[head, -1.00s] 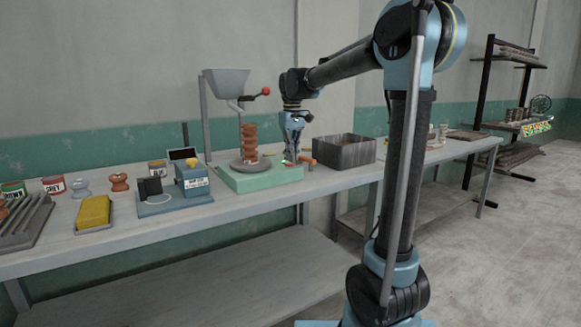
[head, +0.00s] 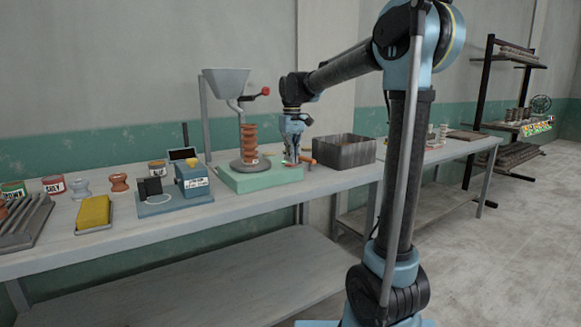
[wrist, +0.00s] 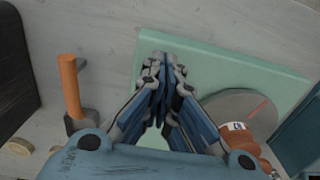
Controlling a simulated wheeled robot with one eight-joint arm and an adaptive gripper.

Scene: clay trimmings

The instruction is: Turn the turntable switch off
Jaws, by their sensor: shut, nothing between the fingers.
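The turntable has a pale green base (head: 262,180) on the bench, with a grey disc (wrist: 222,104) and a ribbed brown clay piece (head: 249,140) standing on the disc. The base also shows in the wrist view (wrist: 215,72). My gripper (head: 291,161) points down over the base's right end, beside the disc. In the wrist view my gripper's fingertips (wrist: 162,62) are together and empty, above the edge of the base. A small green spot shows by the fingertips in the head view. I cannot make out the switch; the fingers probably cover it.
An orange-handled tool (wrist: 70,88) lies just beyond the base's right end. A dark open box (head: 345,152) stands further right. A grey hopper with a red-knobbed lever (head: 226,82) rises behind the turntable. A blue device (head: 193,180) and yellow block (head: 93,211) are left.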

